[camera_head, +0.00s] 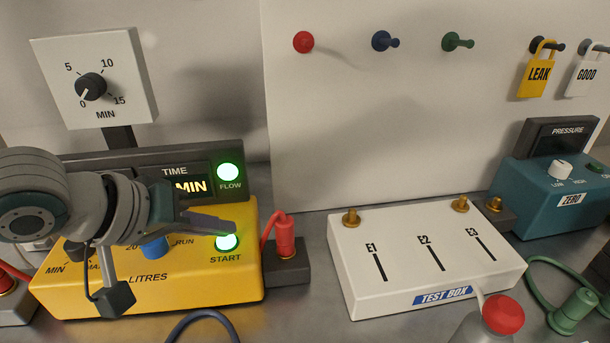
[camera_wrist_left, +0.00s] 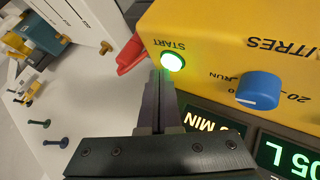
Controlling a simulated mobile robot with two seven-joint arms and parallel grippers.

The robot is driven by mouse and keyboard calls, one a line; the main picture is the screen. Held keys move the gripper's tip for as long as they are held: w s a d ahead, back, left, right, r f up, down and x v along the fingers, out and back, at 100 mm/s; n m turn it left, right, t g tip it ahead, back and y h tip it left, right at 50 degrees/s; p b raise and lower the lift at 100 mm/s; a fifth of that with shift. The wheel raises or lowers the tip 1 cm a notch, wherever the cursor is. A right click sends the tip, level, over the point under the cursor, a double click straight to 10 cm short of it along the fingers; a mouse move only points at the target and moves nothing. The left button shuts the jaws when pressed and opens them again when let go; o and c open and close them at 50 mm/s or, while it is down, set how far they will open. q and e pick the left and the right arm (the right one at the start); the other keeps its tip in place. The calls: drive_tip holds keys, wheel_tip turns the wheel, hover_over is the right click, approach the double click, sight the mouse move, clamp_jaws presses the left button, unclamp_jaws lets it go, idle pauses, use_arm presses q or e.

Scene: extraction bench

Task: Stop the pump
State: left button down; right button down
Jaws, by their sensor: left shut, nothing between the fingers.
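The yellow pump unit (camera_head: 190,283) stands at the left of the bench. Its START button (camera_head: 227,243) is lit green, and its FLOW lamp (camera_head: 229,172) is lit green too. My left gripper (camera_head: 232,227) is shut and empty, its tips just by the START button. In the left wrist view the shut fingers (camera_wrist_left: 161,76) point at the lit START button (camera_wrist_left: 172,62); I cannot tell whether they touch it. The blue knob (camera_head: 154,248) by RUN is partly behind my arm and shows fully in the wrist view (camera_wrist_left: 258,90). My right gripper is not in view.
A dial timer (camera_head: 130,70) stands behind the pump. A red plug (camera_head: 285,238) sits just right of the pump. The white test box (camera_head: 370,290), a red-topped bottle (camera_head: 502,314) and a blue pressure unit (camera_head: 535,205) are further right. My arm hides part of the display.

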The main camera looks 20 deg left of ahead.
sight(220, 245)
use_arm(q)
drive_tip(key=shift+f, duration=0.4)
idle(0.5)
idle(0.3)
drive_tip(key=shift+r+p, duration=0.8)
drive_tip(key=shift+p, duration=0.1)
wheel_tip(220, 245, up, 5)
drive_tip(key=p, duration=0.5)
drive_tip(key=shift+r+p, duration=0.1)
drive_tip(key=shift+p, duration=0.3)
